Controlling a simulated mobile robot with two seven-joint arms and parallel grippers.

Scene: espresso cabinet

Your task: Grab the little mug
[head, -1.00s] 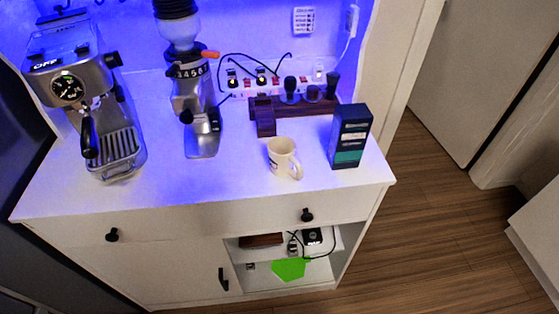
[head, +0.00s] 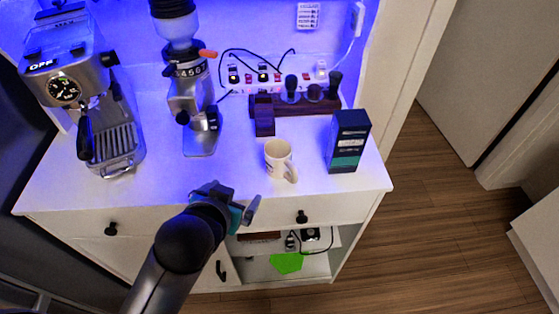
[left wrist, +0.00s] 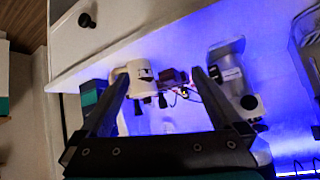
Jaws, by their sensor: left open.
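The little mug (head: 277,155) is cream white and stands upright on the white cabinet top (head: 235,178), its handle toward the front right. My left gripper (head: 236,198) is open and empty at the cabinet's front edge, in front of and left of the mug, apart from it. In the left wrist view the mug (left wrist: 140,82) shows beyond the two spread fingers of the left gripper (left wrist: 166,85), nearer the left one. My right gripper is in no view.
A dark box (head: 348,141) stands right of the mug. Behind it is a wooden tool stand (head: 300,107). A grinder (head: 198,115) and an espresso machine (head: 90,95) stand to the left. The cabinet top in front of the grinder is clear.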

